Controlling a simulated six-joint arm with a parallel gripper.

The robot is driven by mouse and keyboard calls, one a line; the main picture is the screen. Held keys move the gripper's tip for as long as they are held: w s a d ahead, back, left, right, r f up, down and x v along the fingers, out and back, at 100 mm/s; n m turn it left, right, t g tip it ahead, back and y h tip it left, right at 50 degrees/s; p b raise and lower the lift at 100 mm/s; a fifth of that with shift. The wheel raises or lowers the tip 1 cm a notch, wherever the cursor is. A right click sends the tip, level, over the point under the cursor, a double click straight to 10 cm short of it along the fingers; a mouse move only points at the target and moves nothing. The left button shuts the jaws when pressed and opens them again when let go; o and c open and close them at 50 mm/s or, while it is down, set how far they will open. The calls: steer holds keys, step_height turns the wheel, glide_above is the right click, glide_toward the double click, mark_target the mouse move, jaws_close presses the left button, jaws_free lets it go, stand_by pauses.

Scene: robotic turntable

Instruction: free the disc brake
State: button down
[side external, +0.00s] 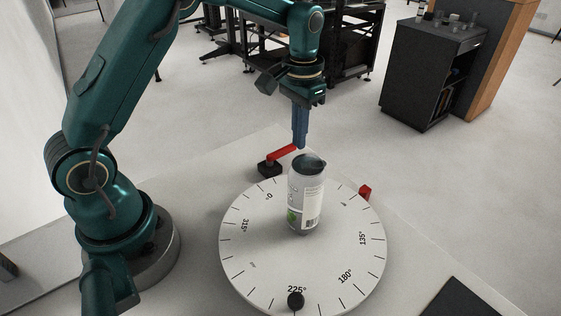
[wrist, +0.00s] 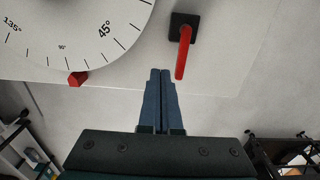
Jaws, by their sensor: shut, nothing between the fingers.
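The brake beside the disc has a black base (side external: 269,168) and a red lever (side external: 283,153). In the wrist view the red lever (wrist: 183,55) lies just right of my fingertips, with a small gap. My gripper (side external: 300,146) points down near the lever's free end; its blue fingers are shut and empty. It also shows in the wrist view (wrist: 160,72), fingers together. The white turntable disc (side external: 250,250) with degree marks lies in front of it.
A grey and white can (side external: 305,197) stands upright on the disc, close to my gripper in the side view. A black knob (side external: 295,300) sits near the disc's front edge. A red pointer (side external: 365,192) is at its right rim. A dark cabinet (side external: 428,75) stands behind.

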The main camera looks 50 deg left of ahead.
mark_target(281, 154)
steer(key=shift+f, duration=0.3)
stand_by(0.4)
steer(key=shift+f, duration=1.45)
steer(key=shift+f, duration=0.25)
steer(key=shift+a, duration=0.1)
